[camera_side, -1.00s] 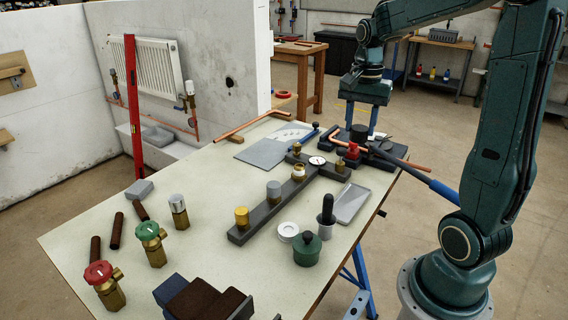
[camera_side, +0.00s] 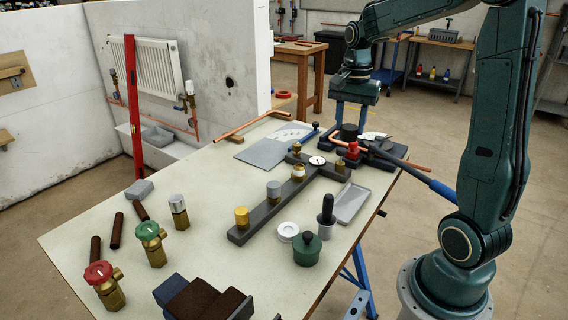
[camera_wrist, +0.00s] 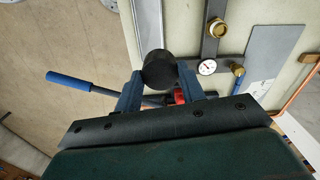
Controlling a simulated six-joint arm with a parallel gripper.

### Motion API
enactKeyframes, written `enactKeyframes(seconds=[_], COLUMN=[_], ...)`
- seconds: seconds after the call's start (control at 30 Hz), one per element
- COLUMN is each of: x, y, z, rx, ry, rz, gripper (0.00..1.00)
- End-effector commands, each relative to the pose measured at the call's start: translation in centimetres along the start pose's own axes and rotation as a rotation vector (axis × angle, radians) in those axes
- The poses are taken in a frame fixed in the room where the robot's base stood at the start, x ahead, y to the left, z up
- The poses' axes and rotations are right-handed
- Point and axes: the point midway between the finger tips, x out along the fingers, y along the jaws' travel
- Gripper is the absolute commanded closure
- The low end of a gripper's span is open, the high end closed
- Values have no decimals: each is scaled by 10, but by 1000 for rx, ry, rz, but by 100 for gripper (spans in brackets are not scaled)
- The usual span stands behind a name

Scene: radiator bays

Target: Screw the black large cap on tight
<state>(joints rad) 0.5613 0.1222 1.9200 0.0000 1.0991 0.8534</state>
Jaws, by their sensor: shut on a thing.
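The black large cap (camera_side: 349,131) is a dark round cap held between the two fingers of my gripper (camera_side: 351,117). In the wrist view the cap (camera_wrist: 158,70) sits between the fingertips of my gripper (camera_wrist: 157,82), which are shut on it. In the side view it appears in front of the dark tool base at the far end of the bench; its height above the bench is unclear. The dark manifold (camera_side: 258,222) carries a yellow cap, a grey cap, a pale-topped brass stub (camera_side: 298,171) and a gauge (camera_side: 317,160). The stub also shows in the wrist view (camera_wrist: 216,27).
A red part (camera_side: 353,151) and a long blue-handled tool (camera_side: 440,188) are close by the held cap. A grey tray (camera_side: 352,203) lies near the bench's right edge. Valves with red (camera_side: 98,273) and green (camera_side: 147,230) handwheels stand at the front left.

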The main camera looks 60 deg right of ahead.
Motion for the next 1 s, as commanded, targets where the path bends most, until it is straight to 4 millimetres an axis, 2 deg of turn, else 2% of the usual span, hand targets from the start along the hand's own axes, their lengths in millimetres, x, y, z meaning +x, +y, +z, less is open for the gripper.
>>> enactKeyframes(seconds=[0.4,0.6,0.8,1.0], x=[38,57,67,69], y=[-85,-117,-133,-136], z=[-13,-13,-12,-12], rx=[-4,-3,-1,-1], ry=[-1,-1,0,0], rz=[2,2,0,-1], gripper=[84,84,84,84])
